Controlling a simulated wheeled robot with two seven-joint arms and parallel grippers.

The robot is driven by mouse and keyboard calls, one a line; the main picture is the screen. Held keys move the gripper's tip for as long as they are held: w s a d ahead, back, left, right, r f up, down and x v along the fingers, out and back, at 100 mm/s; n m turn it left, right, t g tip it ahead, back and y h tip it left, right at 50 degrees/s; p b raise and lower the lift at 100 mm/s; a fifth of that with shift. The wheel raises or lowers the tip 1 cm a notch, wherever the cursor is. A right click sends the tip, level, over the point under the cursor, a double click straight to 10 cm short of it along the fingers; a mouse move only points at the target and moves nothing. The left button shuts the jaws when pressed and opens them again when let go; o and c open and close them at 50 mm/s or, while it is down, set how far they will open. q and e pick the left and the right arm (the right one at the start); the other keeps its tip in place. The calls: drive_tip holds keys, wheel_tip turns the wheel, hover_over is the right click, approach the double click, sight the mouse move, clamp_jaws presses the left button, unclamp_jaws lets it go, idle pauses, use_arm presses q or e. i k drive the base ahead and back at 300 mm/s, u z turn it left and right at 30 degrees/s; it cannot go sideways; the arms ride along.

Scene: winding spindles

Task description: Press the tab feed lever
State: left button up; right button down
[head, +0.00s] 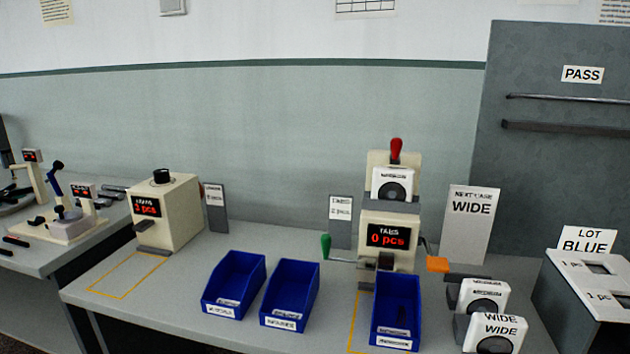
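The cream machine on the right part of the bench (374,216) has a display (388,236) that seems to read "TABS 0 pcs". An orange paddle (438,264) sticks out at its right, and a green-knobbed lever (326,246) at its left. I cannot tell for sure which of these is the tab feed lever. A blue bin (396,310) stands in front of the machine. Neither of my grippers is in view.
Two blue bins (233,284) (289,293) stand mid-bench. The yellow-outlined area (110,294) is clear.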

sight(436, 265)
drive_tip(key=k, duration=0.65)
drive_tip(key=u, duration=0.6)
drive_tip(key=i, duration=1.05)
drive_tip(key=z, duration=0.6)
